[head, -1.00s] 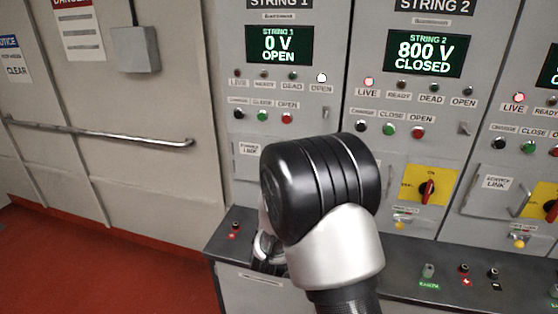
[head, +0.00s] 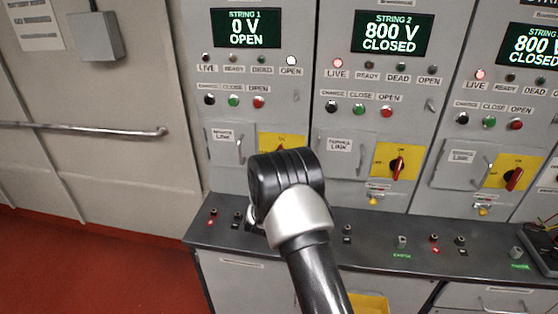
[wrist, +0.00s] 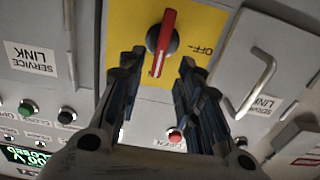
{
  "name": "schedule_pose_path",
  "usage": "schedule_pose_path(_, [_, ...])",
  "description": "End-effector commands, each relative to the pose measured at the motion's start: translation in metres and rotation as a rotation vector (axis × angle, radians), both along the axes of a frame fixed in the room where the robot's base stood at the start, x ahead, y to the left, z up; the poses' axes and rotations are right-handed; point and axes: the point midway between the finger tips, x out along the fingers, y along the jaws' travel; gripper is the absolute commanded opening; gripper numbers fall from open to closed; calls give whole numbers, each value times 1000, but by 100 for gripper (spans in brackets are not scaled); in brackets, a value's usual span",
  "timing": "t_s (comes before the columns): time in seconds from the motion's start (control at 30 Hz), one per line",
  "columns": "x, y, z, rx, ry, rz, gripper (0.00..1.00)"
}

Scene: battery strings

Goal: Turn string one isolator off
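The string 1 isolator is a red handle (wrist: 163,42) on a black hub over a yellow plate (wrist: 190,15) in the wrist view, which shows the panel upside down. The handle stands nearly upright, slightly tilted, and its white-lined end points down the picture, not at the OFF label (wrist: 201,50) to the right. My gripper (wrist: 158,63) is open, with its dark fingers on either side of the handle's lower end; I cannot tell whether they touch it. In the head view my arm hides most of the string 1 yellow plate (head: 288,142), and the fingertips are hidden.
The string 1 screen (head: 247,28) reads 0 V OPEN; the string 2 screen (head: 392,33) reads 800 V CLOSED. The string 2 isolator (head: 397,165) sits to the right. A service link handle (wrist: 259,80) is beside my fingers. A dark ledge (head: 345,254) runs below the panels.

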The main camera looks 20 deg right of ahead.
Motion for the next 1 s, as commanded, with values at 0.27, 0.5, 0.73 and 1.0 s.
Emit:
schedule_pose_path(0.27, [37,-25,-1,0,0,0,32])
schedule_pose_path(0.5, [46,-31,0,1,1,1,32])
schedule_pose_path(0.73, [46,-31,0,1,1,1,31])
schedule_pose_path(1.0, [46,-31,0,1,1,1,13])
